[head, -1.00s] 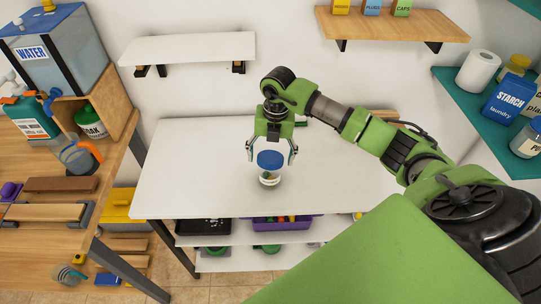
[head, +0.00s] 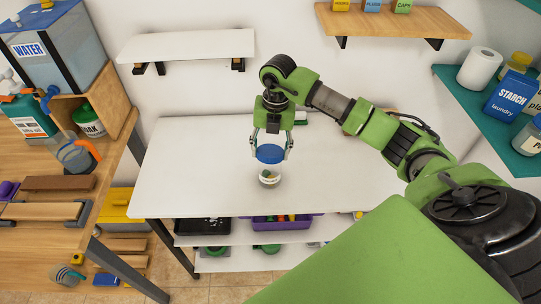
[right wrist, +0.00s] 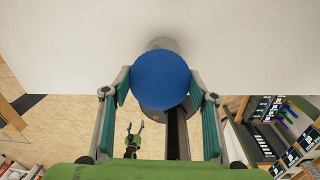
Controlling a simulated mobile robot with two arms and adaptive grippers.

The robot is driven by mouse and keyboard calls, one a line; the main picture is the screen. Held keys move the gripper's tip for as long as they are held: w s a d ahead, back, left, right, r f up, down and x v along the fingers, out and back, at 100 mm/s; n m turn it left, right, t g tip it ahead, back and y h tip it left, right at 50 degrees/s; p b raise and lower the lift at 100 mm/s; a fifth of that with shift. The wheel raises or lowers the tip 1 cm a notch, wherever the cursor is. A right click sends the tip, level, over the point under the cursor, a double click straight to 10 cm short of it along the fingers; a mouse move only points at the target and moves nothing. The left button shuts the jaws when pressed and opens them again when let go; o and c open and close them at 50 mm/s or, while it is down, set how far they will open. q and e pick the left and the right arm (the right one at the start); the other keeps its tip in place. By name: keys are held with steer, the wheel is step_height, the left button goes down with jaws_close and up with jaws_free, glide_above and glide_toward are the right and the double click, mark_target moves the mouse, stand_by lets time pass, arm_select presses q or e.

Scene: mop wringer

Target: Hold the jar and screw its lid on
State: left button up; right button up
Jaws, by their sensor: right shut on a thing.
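The small clear jar (head: 269,179), with a pale label, stands upright on the white table. My right gripper (head: 271,153) points down and is shut on the round blue lid (head: 270,154), holding it level and raised just above the jar. In the right wrist view the lid (right wrist: 161,80) sits between both fingers and hides most of the jar (right wrist: 162,44). My left gripper is outside the head view; it shows small in the right wrist view (right wrist: 134,135), over the floor, fingers apart, empty and away from the jar.
The white table top (head: 200,170) is clear around the jar. A purple bin (head: 283,222) and a dark tray (head: 203,226) sit on the shelf below. A wooden bench (head: 45,240) stands left; a teal shelf (head: 475,110) is at right.

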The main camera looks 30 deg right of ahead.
arm_select(q)
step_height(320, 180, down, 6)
steer(key=b, duration=0.5)
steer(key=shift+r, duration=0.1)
arm_select(e)
steer(key=s+r, duration=1.1)
steer(key=s, duration=0.3)
steer(key=shift+a, duration=0.4)
